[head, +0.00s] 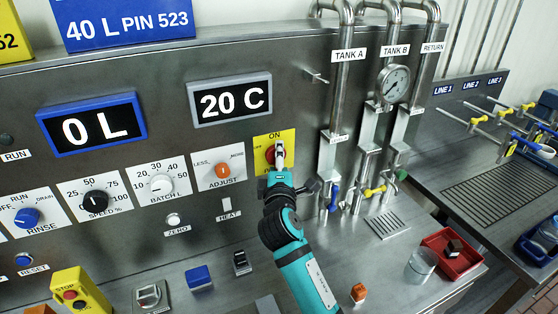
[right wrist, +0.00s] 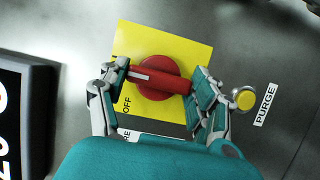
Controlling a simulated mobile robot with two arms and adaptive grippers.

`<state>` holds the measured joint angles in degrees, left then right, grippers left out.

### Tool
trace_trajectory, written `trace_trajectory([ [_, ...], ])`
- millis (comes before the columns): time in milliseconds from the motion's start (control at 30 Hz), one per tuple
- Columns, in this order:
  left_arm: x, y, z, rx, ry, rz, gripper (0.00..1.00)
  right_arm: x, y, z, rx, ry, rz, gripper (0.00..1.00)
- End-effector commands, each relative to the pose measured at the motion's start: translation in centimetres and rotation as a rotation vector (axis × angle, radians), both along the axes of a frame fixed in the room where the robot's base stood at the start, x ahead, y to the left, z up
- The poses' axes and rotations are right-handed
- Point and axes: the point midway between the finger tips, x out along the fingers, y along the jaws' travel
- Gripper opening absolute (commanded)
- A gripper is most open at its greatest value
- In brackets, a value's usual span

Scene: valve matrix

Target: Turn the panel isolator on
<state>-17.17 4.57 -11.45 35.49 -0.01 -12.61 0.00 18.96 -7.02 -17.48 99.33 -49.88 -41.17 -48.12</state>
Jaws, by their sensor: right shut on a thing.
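The panel isolator is a red rotary handle (right wrist: 160,78) on a yellow plate (right wrist: 190,50), low centre on the steel panel in the head view, where the plate (head: 287,137) reads ON at the top and OFF at the left. In the right wrist view the handle's white mark points to the picture's left, the panel's upward side, with OFF off to one side. The ON word is hidden there. My right gripper (right wrist: 158,86) is shut on the handle, one finger at each end. It also shows in the head view (head: 278,155), covering most of the handle. My left gripper is out of view.
A yellow PURGE button (right wrist: 244,98) sits close to my right fingers. The orange ADJUST knob (head: 222,171) and HEAT switch (head: 228,204) are to the left. Tank pipes (head: 333,130) with valves rise to the right. A red tray (head: 455,270) and a cup (head: 421,264) stand on the counter.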

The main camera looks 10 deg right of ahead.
Motion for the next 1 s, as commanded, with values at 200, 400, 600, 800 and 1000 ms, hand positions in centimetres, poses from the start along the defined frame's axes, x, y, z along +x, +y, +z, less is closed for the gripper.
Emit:
trace_trajectory([
  [200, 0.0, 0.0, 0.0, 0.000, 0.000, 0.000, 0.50, 0.0, 0.0, -0.4, 0.004, 0.007, -0.001, 0.79],
  [400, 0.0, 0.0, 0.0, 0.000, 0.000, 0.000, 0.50, 0.0, 0.0, -0.2, 0.002, 0.004, -0.001, 0.88],
  [600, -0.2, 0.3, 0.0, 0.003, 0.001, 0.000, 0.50, -0.2, 0.0, -0.1, 0.001, 0.002, 0.000, 0.88],
  [800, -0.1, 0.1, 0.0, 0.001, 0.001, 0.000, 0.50, -2.9, 0.6, -0.2, 0.002, 0.003, 0.001, 0.88],
  [1000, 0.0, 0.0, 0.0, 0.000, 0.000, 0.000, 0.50, -7.2, 1.4, -0.2, 0.005, 0.005, 0.000, 0.88],
])
